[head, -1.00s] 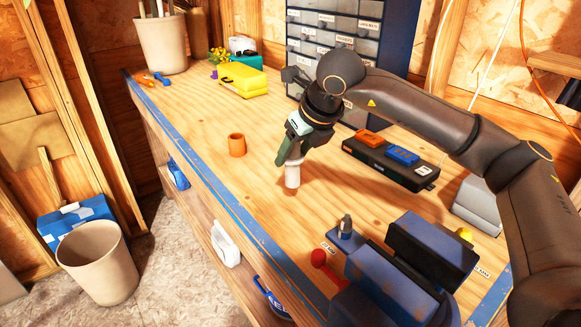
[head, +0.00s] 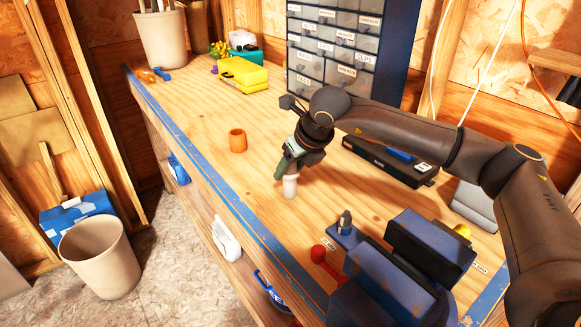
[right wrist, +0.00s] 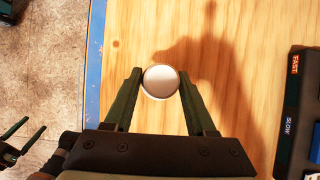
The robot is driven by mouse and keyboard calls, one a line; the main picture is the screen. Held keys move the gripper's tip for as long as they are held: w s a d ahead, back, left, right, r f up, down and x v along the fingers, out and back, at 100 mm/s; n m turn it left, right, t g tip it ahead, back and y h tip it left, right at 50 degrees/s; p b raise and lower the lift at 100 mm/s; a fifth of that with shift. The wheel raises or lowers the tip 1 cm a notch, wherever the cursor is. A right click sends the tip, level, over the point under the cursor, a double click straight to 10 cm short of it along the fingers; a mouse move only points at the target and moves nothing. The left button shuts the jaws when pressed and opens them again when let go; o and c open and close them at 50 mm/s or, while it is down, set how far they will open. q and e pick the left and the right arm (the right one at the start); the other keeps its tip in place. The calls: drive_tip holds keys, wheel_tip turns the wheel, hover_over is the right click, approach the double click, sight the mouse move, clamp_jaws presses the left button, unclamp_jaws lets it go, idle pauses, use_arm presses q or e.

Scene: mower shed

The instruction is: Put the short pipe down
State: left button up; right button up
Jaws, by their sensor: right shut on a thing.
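The short pipe (head: 290,187) is pale and upright, low over the wooden bench top. I cannot tell for sure whether its lower end touches the wood. My right gripper (head: 286,172) comes down from above and is shut on it, hiding its upper part. In the right wrist view, the pipe's round end (right wrist: 160,81) shows between the two green fingers of this gripper (right wrist: 162,84). The left gripper (right wrist: 20,142) shows only at the left edge of the right wrist view, over the floor side, with its fingers apart and nothing visible between them.
An orange cup (head: 237,140) stands left of the pipe. A blue vise (head: 400,262) and a red-knobbed handle (head: 318,254) lie nearer. A black case (head: 385,160) is to the right. The blue bench edge (head: 215,186) runs along the left. Bare wood surrounds the pipe.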

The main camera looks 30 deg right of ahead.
drive_tip(key=o, duration=1.1)
drive_tip(key=shift+c, duration=0.2)
drive_tip(key=shift+s+r, duration=0.1)
drive_tip(key=shift+r, duration=0.25)
drive_tip(key=v, duration=1.1)
drive_tip(key=shift+r, duration=0.25)
drive_tip(key=shift+s, duration=0.1)
